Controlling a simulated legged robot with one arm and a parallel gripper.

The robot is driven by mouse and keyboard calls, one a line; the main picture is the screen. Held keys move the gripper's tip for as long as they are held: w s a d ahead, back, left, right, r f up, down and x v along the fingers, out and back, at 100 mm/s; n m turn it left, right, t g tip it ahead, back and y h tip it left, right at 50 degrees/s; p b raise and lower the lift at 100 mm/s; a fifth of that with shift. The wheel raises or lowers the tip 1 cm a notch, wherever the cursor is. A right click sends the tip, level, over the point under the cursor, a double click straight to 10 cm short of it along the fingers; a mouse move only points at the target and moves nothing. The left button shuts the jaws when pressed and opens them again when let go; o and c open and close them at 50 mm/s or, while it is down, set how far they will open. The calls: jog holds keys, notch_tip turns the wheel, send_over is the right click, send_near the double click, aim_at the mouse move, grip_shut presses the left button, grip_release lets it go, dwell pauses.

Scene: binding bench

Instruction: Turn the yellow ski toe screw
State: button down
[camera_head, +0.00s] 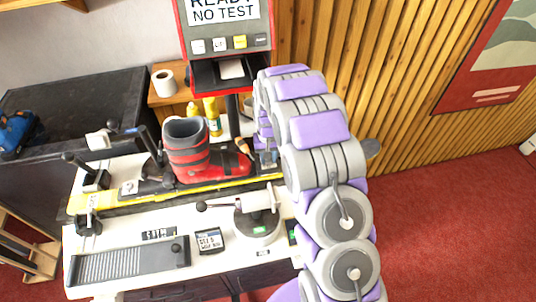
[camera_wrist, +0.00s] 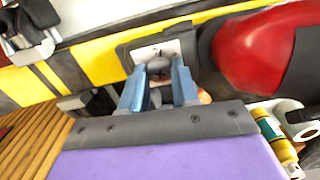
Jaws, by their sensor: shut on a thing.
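The yellow ski (camera_head: 82,204) lies across the bench, and it also runs across the wrist view (camera_wrist: 98,65). A red and grey ski boot (camera_head: 189,158) stands upright on it, and its red toe (camera_wrist: 245,48) is close to the right of my fingers in the wrist view. The round grey toe screw (camera_wrist: 158,68) sits by a white plate on a dark binding part. My gripper (camera_wrist: 159,82) has its blue fingers shut on the screw's head, one on each side. In the head view my gripper (camera_head: 268,160) is small and partly hidden by my arm.
A red test machine (camera_head: 226,45) reading "READY NO TEST" stands behind the bench. A white clamp device (camera_head: 258,216), a small display (camera_head: 210,241) and a grey ribbed tray (camera_head: 128,262) lie in front of the ski. A bottle (camera_wrist: 270,130) shows near my gripper.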

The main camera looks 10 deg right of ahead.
jog(key=shift+r+n+p, duration=0.1)
jog(key=shift+n+p, duration=0.3)
jog(key=shift+n, duration=1.2)
jog(key=shift+w, duration=0.1)
jog(key=c, duration=0.8)
grip_release()
notch_tip(320, 180, up, 17)
jog(key=shift+a+r+p, duration=0.1)
jog(key=shift+p, duration=0.5)
